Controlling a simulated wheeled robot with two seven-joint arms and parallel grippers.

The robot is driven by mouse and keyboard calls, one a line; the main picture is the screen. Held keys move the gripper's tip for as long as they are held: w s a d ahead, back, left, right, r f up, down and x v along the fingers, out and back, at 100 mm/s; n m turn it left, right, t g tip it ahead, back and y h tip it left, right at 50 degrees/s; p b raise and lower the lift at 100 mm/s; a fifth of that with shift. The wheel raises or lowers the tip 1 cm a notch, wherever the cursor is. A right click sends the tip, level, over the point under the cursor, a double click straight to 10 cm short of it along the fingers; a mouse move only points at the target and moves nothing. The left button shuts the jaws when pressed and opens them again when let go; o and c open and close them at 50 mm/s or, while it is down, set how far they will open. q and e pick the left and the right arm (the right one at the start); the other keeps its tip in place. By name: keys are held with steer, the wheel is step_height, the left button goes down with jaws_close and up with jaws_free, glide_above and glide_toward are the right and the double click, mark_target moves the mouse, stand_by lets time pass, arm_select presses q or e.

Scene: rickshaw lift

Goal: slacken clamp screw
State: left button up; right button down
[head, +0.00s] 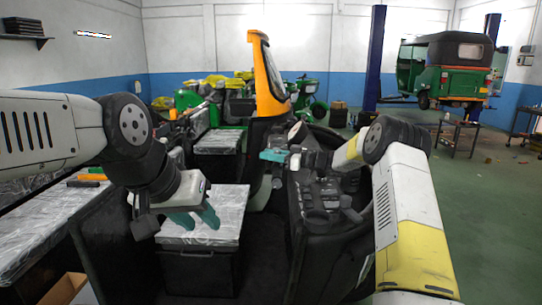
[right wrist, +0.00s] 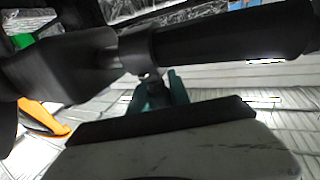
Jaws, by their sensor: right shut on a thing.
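In the right wrist view, a dark round bar (right wrist: 225,38) runs across the picture with a collar-like clamp (right wrist: 137,52) around it. A small dark screw (right wrist: 150,78) sticks out below the clamp. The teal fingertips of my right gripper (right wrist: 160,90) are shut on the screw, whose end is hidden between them. In the head view, my right gripper (head: 276,156) is beside the orange and black windscreen frame; the screw is too small to tell there. My left gripper (head: 196,219) is open and empty above a silver-covered box, its fingers pointing down.
The silver-topped black box (head: 224,205) stands below my left gripper. A long wrapped bench (head: 35,220) with tools is at the left. The orange windscreen frame (head: 268,75) rises in the middle. A green rickshaw (head: 450,72) is raised at the back right. The right floor is mostly clear.

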steer(key=shift+s+n+g+y, duration=0.2)
steer(key=shift+n+g, duration=0.35)
steer(key=shift+g, duration=0.3)
steer(key=shift+s+n+g+y, duration=0.1)
steer(key=shift+n+g+y, duration=0.1)
steer(key=shift+n+g, duration=0.55)
steer(key=shift+s+n+g+y, duration=0.2)
steer(key=shift+n+g, duration=0.2)
steer(key=shift+g, duration=0.6)
steer(key=c, duration=1.2)
jaws_free()
steer(key=d, duration=0.7)
steer(key=shift+s+d, duration=0.25)
steer(key=shift+d, duration=0.1)
